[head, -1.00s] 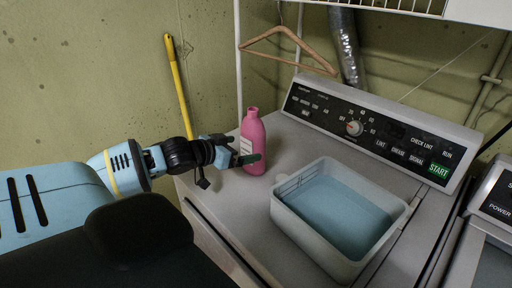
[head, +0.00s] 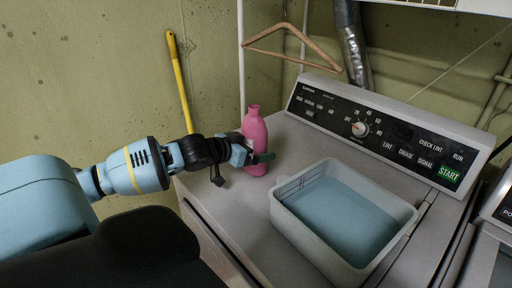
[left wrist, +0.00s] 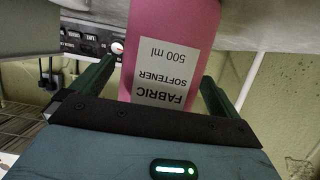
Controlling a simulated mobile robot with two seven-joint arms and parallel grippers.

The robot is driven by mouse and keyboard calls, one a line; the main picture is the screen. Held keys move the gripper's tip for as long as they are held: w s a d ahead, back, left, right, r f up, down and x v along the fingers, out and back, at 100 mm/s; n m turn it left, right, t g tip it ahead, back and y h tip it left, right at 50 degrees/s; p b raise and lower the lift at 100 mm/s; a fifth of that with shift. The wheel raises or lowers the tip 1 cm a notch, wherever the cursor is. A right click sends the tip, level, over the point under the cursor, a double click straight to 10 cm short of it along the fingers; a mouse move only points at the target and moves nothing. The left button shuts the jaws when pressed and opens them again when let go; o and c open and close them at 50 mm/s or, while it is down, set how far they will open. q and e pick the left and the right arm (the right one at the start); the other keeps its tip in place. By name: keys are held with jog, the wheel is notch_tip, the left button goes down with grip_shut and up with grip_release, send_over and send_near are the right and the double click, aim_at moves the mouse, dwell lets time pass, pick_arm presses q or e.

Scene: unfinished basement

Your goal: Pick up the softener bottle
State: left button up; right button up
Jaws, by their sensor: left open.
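The softener bottle (head: 254,130) is pink and stands upright on top of the dryer, near its back left corner. My left gripper (head: 258,158) is at the bottle's lower body, with its green fingers open. In the left wrist view, the bottle (left wrist: 204,22) stands between the two fingers (left wrist: 155,80), with its white label reading "FABRIC SOFTENER 500 ml" facing the camera. The label looks upside down there. My right gripper is not in view.
A white tub (head: 285,213) with blue contents sits on the dryer top (head: 232,215), just right of the bottle. The control panel (head: 400,135) rises behind. A wooden hanger (head: 290,45) hangs above, and a yellow pole (head: 181,85) leans on the wall.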

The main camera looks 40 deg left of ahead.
pick_arm(q)
jog(key=shift+w, duration=0.2)
jog(key=c, duration=1.1)
jog(key=shift+c, duration=0.9)
jog(key=shift+r, duration=0.1)
